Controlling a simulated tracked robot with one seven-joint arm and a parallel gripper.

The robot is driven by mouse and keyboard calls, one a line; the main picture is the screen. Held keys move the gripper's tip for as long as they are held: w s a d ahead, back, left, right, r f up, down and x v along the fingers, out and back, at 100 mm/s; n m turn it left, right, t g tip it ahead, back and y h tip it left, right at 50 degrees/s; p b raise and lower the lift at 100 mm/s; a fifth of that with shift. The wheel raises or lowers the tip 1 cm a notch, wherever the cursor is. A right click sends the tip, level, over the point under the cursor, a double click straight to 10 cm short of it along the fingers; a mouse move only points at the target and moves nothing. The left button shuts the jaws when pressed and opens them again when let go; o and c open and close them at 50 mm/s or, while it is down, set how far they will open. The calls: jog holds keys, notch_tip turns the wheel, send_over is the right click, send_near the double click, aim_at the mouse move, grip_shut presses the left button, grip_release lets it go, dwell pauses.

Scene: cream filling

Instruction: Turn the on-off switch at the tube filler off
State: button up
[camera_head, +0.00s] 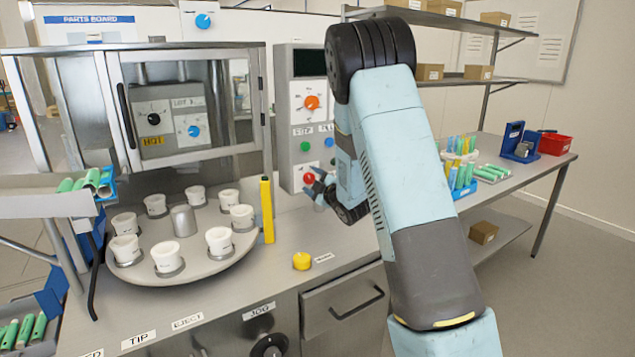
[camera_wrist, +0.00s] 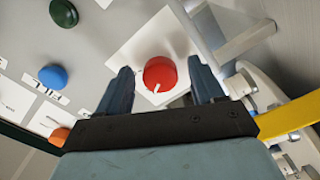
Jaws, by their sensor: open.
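The on-off switch is a red round knob (camera_head: 309,179) low on the grey control panel (camera_head: 283,120) of the tube filler. In the wrist view the red knob (camera_wrist: 160,72) sits on a white square plate, with a short white mark at its lower edge. My gripper (camera_head: 320,189) is right at the knob, coming from the right. In the wrist view my gripper (camera_wrist: 160,85) is open, with one dark finger on each side of the knob. I cannot tell whether the fingers touch it. The knob's label is not readable.
Above are an orange dial (camera_head: 312,102), a green button (camera_head: 305,146) and a blue button (camera_head: 329,142). A rotary table (camera_head: 185,270) with white cups and a yellow post (camera_head: 267,210) stand left. A yellow button (camera_head: 302,261) is on the bench.

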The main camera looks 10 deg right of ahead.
jog(key=v, duration=1.3)
jog(key=shift+s, duration=0.25)
jog(key=shift+d, duration=0.15)
